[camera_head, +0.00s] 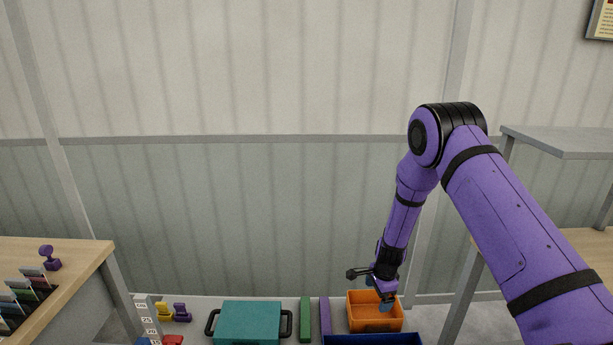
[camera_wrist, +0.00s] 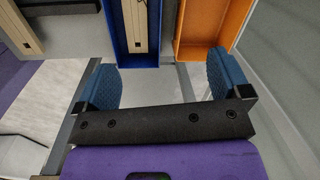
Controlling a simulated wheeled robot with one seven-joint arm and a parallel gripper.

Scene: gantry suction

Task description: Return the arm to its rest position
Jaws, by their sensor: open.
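My purple arm reaches in from the right in the head view and bends down at a black elbow joint. My gripper (camera_head: 387,302) points down in front of or over the orange bin (camera_head: 360,298); I cannot tell its exact height. In the wrist view my gripper (camera_wrist: 164,82) shows two blue finger pads spread wide apart, with nothing between them. There the orange bin (camera_wrist: 240,14) lies beyond the right finger, and a blue tray (camera_wrist: 122,58) with a light wooden piece (camera_wrist: 137,25) in it lies beyond the gap.
A teal case (camera_head: 249,318) with black handles, a green bar (camera_head: 305,318) and a purple bar (camera_head: 325,314) lie left of the bin. The blue tray (camera_head: 373,339) is in front. A wooden table (camera_head: 60,250) stands left, a grey shelf (camera_head: 560,141) right. Space above the case is clear.

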